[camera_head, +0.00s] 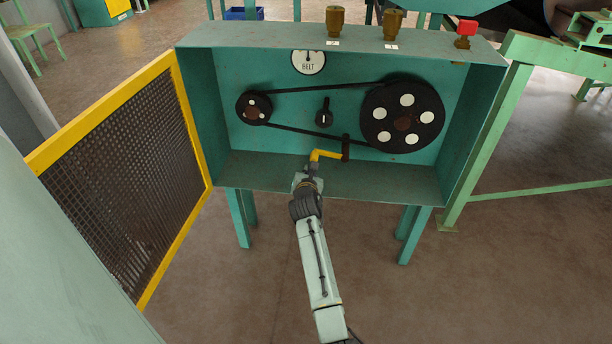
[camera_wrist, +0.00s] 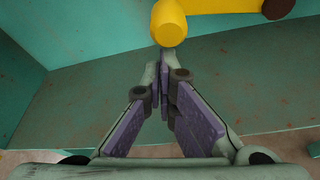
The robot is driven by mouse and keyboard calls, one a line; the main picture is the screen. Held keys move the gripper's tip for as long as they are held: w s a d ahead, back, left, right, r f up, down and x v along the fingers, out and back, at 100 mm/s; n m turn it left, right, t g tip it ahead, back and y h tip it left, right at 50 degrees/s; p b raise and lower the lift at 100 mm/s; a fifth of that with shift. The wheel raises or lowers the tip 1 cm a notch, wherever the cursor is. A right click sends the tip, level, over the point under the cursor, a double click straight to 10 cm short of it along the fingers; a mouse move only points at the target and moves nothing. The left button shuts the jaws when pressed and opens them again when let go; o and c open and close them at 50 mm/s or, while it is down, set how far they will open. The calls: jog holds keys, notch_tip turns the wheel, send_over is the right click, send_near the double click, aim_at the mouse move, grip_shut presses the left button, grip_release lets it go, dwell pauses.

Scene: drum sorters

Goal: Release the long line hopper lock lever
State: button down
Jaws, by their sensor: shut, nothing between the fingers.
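A yellow-handled lever (camera_head: 326,154) on a dark pivot bar (camera_head: 345,148) sits low inside the teal belt box (camera_head: 270,172). Its handle runs left from the bar and bends down at its left end. No label on it is readable. The rounded yellow handle end (camera_wrist: 169,24) shows large at the top of the wrist view. My gripper (camera_head: 312,168) is at this end, with its fingertips (camera_wrist: 163,58) together and nothing between them. The fingertips appear just below the handle end in the wrist view; I cannot tell whether they touch it.
A small pulley (camera_head: 253,108), a large pulley (camera_head: 402,114) and a belt fill the box's back, with a black knob (camera_head: 324,113) between. The yellow-framed mesh door (camera_head: 120,190) stands open at left. Brass fittings (camera_head: 335,20) and a red knob (camera_head: 467,28) top the box.

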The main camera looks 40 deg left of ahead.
jog(key=shift+r, duration=0.2)
dwell(0.3)
jog(key=r+m+y+p, duration=0.1)
jog(key=r, duration=0.1)
jog(key=d+r+m+p, duration=0.1)
jog(key=r+m, duration=0.1)
jog(key=w+r+m+y+p, duration=0.1)
jog(key=r+m+p, duration=0.1)
jog(key=shift+d+r+g+y, duration=0.15)
jog(key=shift+r+g+y, duration=0.15)
jog(key=shift+r, duration=0.05)
jog(key=w+d+r+m+y+b, duration=0.3)
jog(key=d+r+m+b, duration=0.2)
jog(key=m+b, duration=0.3)
jog(key=shift+w+d+r+m+t+b, duration=0.35)
jog(key=shift+d+b, duration=0.25)
jog(key=shift+b, duration=1.6)
jog(key=shift+d+t, duration=0.1)
jog(key=shift+t, duration=0.15)
